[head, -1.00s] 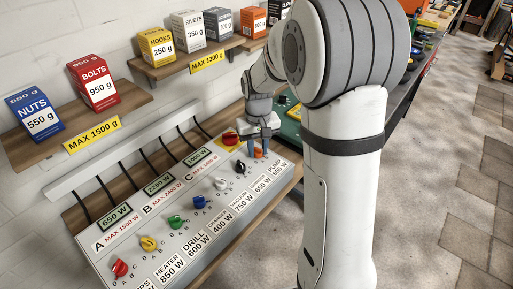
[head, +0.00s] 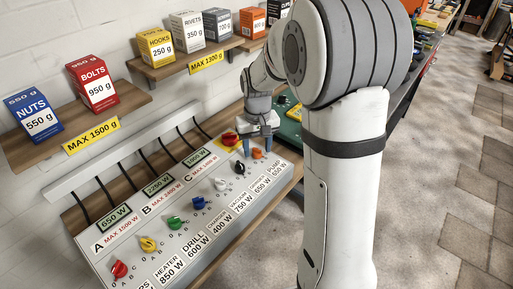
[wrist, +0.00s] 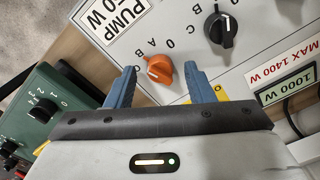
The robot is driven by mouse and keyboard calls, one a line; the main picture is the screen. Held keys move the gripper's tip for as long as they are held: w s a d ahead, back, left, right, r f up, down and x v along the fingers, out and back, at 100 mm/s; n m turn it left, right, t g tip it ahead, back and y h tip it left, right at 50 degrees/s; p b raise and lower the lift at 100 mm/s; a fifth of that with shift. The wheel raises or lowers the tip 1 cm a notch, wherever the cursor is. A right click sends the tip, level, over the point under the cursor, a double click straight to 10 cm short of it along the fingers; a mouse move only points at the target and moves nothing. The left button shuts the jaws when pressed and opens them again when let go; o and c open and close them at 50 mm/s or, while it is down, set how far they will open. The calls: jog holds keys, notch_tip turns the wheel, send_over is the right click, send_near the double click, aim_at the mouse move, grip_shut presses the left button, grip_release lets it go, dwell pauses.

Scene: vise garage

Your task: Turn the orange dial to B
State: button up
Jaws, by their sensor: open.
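The orange dial (wrist: 159,69) is the end one in the row on the white panel, by the PUMP label. It also shows in the head view (head: 257,154). Its white pointer mark faces the lower left in the wrist view; I cannot tell surely which letter it marks. My gripper (wrist: 163,77) has its blue fingers spread on either side of the dial, with gaps between them and the dial in the picture. Contact or depth cannot be told. It also shows in the head view (head: 257,149). Printed letters stand beside the dial.
A black dial (wrist: 219,30) sits beside the orange one. A red knob on yellow (head: 230,139) is behind, left of my gripper. A green box (wrist: 49,100) with a black dial stands close by. More coloured dials line the panel; boxes fill shelves above.

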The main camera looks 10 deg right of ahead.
aim_at(258, 149)
notch_tip(258, 149, up, 7)
jog(key=shift+r, duration=0.1)
jog(key=shift+s, duration=0.1)
dwell(0.5)
jog(key=s+t, duration=0.2)
jog(key=s, duration=1.9)
jog(key=shift+r+m+t, duration=0.3)
jog(key=shift+w+d, duration=0.1)
dwell(0.3)
